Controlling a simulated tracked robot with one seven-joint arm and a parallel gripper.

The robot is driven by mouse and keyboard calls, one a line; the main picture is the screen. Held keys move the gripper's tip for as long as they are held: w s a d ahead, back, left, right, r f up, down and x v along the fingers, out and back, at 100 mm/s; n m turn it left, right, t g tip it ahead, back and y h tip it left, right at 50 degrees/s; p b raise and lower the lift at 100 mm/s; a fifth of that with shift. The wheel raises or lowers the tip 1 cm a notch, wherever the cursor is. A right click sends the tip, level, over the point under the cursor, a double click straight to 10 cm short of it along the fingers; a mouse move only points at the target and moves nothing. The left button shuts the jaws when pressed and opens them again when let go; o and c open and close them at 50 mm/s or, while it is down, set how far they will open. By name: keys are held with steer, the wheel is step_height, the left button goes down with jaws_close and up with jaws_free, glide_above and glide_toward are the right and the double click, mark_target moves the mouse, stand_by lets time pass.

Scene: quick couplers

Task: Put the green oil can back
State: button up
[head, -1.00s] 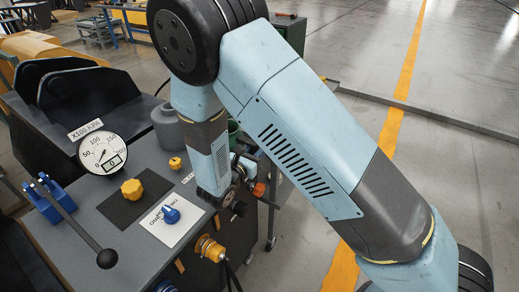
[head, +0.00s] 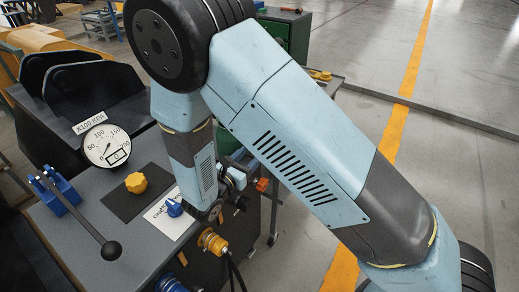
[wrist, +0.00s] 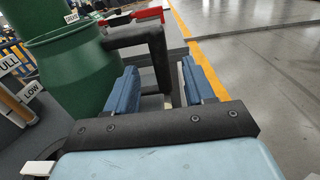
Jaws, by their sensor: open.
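The green oil can (wrist: 68,72) is large at the left of the wrist view, with a black handle (wrist: 140,36) reaching out to the right and bending down. My gripper (wrist: 160,70) is open, with one blue finger on each side of the handle's downward part. I cannot tell whether either finger touches it. In the head view only a green piece (head: 224,142) that seems to be the can shows behind my arm, and my fingers are hidden there.
The grey console carries a pressure gauge (head: 105,146), a yellow knob (head: 136,183), a blue knob (head: 174,208) and a black-balled lever (head: 111,250). An orange-yellow coupler (head: 212,241) juts from its side. A green cabinet (head: 288,33) stands behind. Open floor lies right.

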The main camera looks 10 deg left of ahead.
steer(key=v, duration=0.7)
steer(key=w+d+r+m+g+h, duration=0.25)
steer(key=d+r+m+g, duration=0.5)
steer(key=d, duration=0.55)
steer(key=w+d+r+m+g+h, duration=0.1)
steer(key=w+d+r+m+g, duration=0.2)
steer(key=d+r+m+g, duration=0.55)
steer(key=s+d+r+m+t+y, duration=0.2)
steer(key=s+d+r+m+y, duration=0.3)
steer(key=d, duration=0.4)
steer(key=s+d+r+m+t+y, duration=0.3)
steer(key=s+d+r+m+y, duration=0.2)
steer(key=s+d+r+m, duration=0.3)
steer(key=d+r+m, duration=0.1)
steer(key=d+m, duration=0.1)
steer(key=shift+r+m, duration=0.25)
steer(key=shift+m, duration=0.05)
